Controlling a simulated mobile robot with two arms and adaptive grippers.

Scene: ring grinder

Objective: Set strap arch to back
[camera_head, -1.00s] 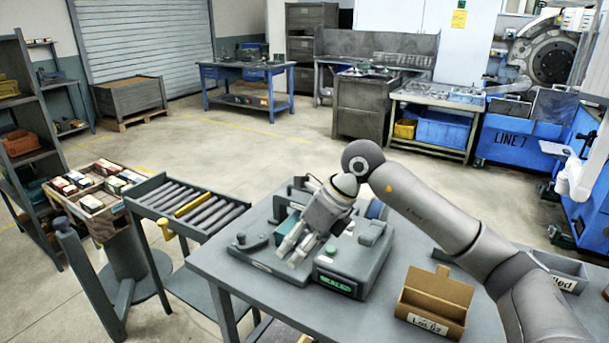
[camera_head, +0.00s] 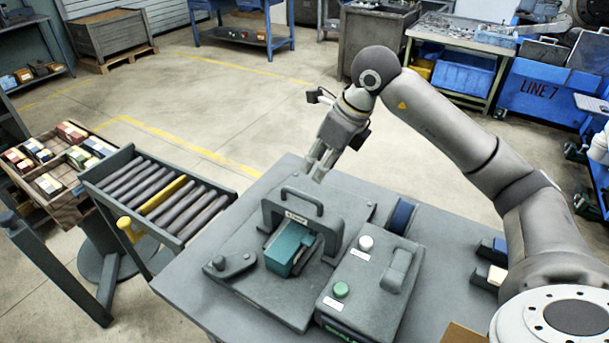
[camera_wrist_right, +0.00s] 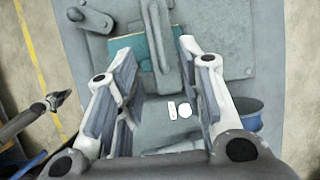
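The strap arch (camera_head: 304,215) is a grey frame with a bar handle and a small white label. It stands over a teal box (camera_head: 289,248) on the grey strapping machine bed (camera_head: 240,277). My right gripper (camera_head: 318,169) hangs in the air just above and behind the arch's handle, apart from it in the head view. In the right wrist view my right gripper (camera_wrist_right: 160,95) has its fingers wide apart with nothing between them. The arch (camera_wrist_right: 160,35) and part of the teal box (camera_wrist_right: 128,55) show beyond the fingers. My left gripper is not clearly in view.
Right of the arch is a control box with a white knob (camera_head: 366,243) and a green button (camera_head: 340,290). A blue roll (camera_head: 402,215) is behind it. A roller conveyor (camera_head: 155,195) meets the table's left side. A wooden crate of small boxes (camera_head: 58,165) stands further left.

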